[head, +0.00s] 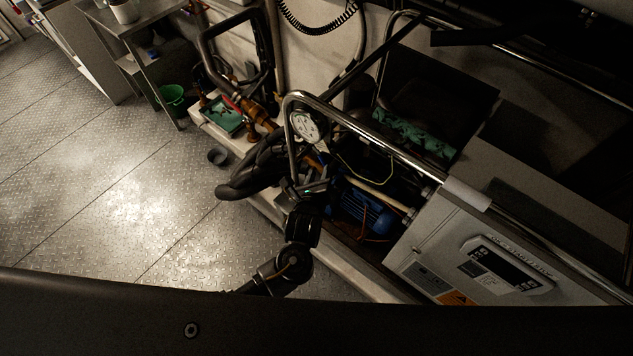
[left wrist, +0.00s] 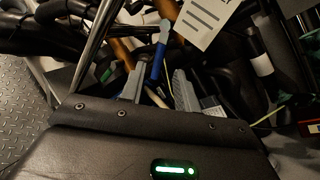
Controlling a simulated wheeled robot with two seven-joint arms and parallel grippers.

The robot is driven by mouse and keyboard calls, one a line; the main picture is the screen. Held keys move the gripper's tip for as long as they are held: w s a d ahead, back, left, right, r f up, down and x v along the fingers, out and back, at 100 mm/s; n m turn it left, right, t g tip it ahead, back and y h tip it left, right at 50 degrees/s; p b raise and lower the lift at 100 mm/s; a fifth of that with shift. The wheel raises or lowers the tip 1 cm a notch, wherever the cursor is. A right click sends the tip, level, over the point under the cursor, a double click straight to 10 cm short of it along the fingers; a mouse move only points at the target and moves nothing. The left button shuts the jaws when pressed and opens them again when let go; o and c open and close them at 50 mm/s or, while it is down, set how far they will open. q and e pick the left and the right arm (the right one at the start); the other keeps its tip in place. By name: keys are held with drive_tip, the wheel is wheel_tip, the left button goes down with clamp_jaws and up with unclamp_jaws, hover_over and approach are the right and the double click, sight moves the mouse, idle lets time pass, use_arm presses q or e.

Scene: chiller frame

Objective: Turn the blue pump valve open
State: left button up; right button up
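The blue valve handle (left wrist: 160,52) shows in the left wrist view as a narrow blue lever beside a copper-coloured pipe (left wrist: 123,52). My left gripper (left wrist: 158,80) has its two grey fingers apart, with the lower end of the blue lever in line with the gap between them. I cannot tell whether either finger touches it. In the head view my left gripper (head: 318,178) reaches into the frame beside the round gauge, and the handle is not clearly seen there. The blue pump (head: 365,212) lies to the right of the gripper. My right gripper is not in view.
A pressure gauge (head: 305,126) and a bent chrome rail (head: 360,133) stand close to my left gripper. Thick black hoses (head: 255,170) lie left of it. A grey control box (head: 480,262) is at the right. The floor at the left is mostly free.

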use_arm(q)
drive_tip(key=shift+v, duration=1.75)
drive_tip(key=shift+c, duration=0.2)
